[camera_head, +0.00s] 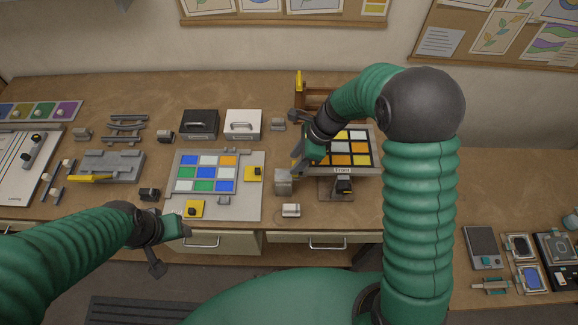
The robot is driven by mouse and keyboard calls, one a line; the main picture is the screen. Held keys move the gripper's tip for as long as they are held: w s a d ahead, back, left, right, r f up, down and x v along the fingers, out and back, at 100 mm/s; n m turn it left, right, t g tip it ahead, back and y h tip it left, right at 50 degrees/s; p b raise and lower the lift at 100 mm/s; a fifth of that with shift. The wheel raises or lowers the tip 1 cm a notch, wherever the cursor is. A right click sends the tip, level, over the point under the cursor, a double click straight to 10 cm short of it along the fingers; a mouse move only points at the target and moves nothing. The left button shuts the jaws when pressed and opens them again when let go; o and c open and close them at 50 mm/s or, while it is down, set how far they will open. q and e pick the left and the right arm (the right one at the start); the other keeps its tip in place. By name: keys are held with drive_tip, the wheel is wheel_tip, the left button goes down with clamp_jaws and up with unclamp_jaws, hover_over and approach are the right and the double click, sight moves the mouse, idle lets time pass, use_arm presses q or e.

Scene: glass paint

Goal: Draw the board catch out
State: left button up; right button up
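A tilted board (370,172) marked "Front" stands on a stand at the right of the bench, with coloured panes in a dark grid. My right gripper (301,158) is at the left edge of this board, above a grey block (283,184). Its fingertips are small and partly hidden, so its opening is unclear. My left gripper (184,228) hangs at the bench's front edge, near a yellow block; its opening is unclear too.
A grey board (210,158) with coloured tiles lies left of centre, with yellow knobbed blocks (254,174) (194,209). Black (200,124) and white (243,124) cases stand behind it. A small white part (291,210) lies near the front edge.

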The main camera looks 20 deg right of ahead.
drive_tip(key=x, duration=0.5)
drive_tip(key=shift+w+d+f, duration=0.15)
drive_tip(key=shift+d, duration=0.2)
drive_tip(key=shift+d+f, duration=0.15)
drive_tip(key=shift+f, duration=0.15)
drive_tip(key=shift+a, duration=0.25)
drive_tip(key=shift+c, duration=0.9)
drive_tip(key=shift+a, duration=0.2)
drive_tip(key=c, duration=0.5)
clamp_jaws()
drive_tip(key=shift+p, duration=0.3)
drive_tip(key=shift+d+r, duration=0.1)
drive_tip(key=shift+d, duration=0.05)
